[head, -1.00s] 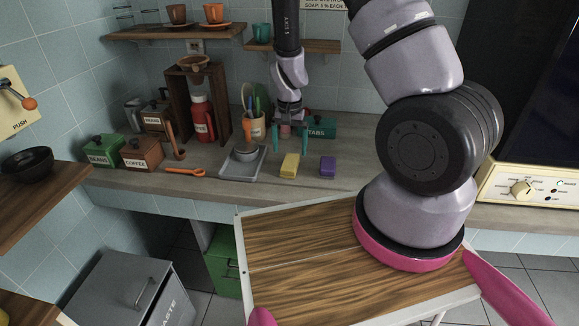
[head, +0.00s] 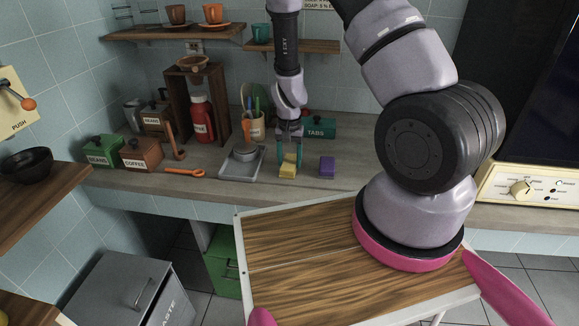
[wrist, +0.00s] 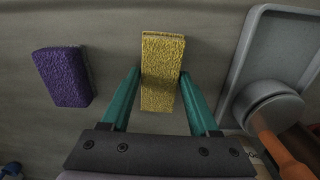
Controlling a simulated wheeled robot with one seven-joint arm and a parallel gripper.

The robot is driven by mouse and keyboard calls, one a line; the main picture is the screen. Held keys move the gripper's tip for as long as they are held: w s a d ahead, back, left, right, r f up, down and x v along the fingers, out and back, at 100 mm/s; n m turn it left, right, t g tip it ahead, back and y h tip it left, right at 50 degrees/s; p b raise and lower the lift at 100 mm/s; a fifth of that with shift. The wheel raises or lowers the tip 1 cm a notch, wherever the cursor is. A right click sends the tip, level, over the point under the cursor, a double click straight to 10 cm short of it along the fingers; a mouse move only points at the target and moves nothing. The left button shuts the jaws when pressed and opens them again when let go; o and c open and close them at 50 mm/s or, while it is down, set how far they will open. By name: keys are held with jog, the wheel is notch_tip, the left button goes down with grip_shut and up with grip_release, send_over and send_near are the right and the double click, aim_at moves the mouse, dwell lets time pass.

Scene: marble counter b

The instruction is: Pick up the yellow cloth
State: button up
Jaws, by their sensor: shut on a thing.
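The yellow cloth (head: 288,170) is a thick, block-shaped yellow piece on the counter, and it shows in the wrist view (wrist: 162,70). My gripper (head: 289,160) is over it, with its teal fingers on either side. In the wrist view my gripper (wrist: 160,82) has its fingertips against the cloth's two long sides, shut on it. The fingers and wrist hide part of the cloth in the head view. The cloth appears to rest on the counter; I cannot tell whether it is lifted at all.
A purple block (head: 327,167) lies to the right of the cloth. A grey tray (head: 243,163) with a grey round-headed tool is close on the left. A green TABS box (head: 320,128) stands behind. The counter front (head: 330,186) is clear.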

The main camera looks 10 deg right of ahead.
aim_at(290, 162)
jog(key=shift+r, duration=0.1)
notch_tip(290, 162, up, 10)
dwell(0.4)
